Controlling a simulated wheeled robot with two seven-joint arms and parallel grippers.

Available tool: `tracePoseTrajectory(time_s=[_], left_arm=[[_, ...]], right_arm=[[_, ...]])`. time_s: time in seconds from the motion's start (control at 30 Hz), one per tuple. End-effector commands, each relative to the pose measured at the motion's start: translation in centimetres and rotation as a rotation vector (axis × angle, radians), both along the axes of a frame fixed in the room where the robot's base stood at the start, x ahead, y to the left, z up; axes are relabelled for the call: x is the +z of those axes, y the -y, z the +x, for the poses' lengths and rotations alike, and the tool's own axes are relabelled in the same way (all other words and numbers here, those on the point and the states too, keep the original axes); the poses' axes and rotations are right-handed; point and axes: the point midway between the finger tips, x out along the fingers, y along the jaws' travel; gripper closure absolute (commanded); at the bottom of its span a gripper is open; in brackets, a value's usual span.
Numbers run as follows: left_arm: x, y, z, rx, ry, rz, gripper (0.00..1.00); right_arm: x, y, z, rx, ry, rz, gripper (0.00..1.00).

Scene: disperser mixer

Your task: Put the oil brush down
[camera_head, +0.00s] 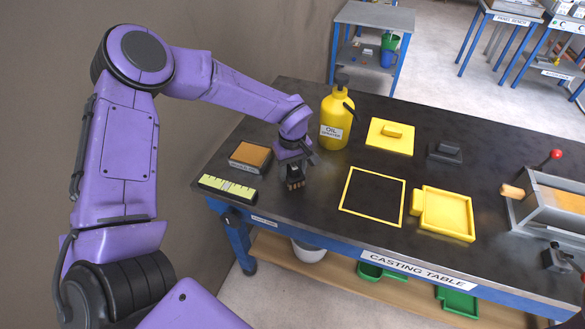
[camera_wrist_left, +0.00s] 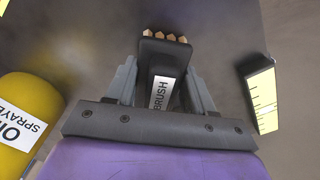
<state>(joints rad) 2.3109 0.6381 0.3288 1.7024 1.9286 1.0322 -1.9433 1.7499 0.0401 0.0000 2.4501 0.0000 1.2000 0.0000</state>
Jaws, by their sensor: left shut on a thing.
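My left gripper (camera_head: 293,170) is shut on the oil brush (camera_head: 295,184), a dark brush with tan bristles. In the head view the brush hangs bristles down over the left end of the black casting table; I cannot tell whether the bristles touch the surface. In the left wrist view the brush (camera_wrist_left: 163,56) sits between both fingers of the gripper (camera_wrist_left: 163,80), with a white label reading BRUSH and the bristles at the far end. My right gripper is not in view.
A yellow oil sprayer (camera_head: 334,118) stands right of the brush. A brown-topped block (camera_head: 250,156) and a yellow ruled bar (camera_head: 228,187) lie to the left. A yellow square outline (camera_head: 347,209), lidded plate (camera_head: 390,137) and tray (camera_head: 446,213) lie further right. The casting table (camera_head: 300,222) is bare near the brush.

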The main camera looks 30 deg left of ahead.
Motion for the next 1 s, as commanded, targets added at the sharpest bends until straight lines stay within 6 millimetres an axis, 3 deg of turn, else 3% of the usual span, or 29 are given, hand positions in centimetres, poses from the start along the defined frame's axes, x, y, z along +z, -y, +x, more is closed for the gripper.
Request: tracePoseTrajectory(time_s=[0.37, 0.4, 0.47, 0.5, 0.83, 1.0], left_arm=[[-0.7, 0.1, 0.0, 0.0, 0.001, -0.001, 0.76], [-0.8, 0.1, 0.0, 0.0, 0.001, -0.001, 0.44], [-0.7, 0.1, 0.0, 0.0, 0.001, -0.001, 0.24], [-0.7, 0.1, 0.0, 0.0, 0.001, -0.001, 0.22], [0.0, 0.1, 0.1, 0.001, 0.003, -0.001, 0.22], [3.6, 0.1, 0.1, 0.002, 0.007, -0.003, 0.22]], right_arm=[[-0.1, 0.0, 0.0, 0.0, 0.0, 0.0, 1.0], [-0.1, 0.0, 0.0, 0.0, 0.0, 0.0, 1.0], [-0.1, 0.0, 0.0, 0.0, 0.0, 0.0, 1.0], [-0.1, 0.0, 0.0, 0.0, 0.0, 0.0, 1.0], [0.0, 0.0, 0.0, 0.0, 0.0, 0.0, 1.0], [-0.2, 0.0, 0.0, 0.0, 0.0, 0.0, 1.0]])
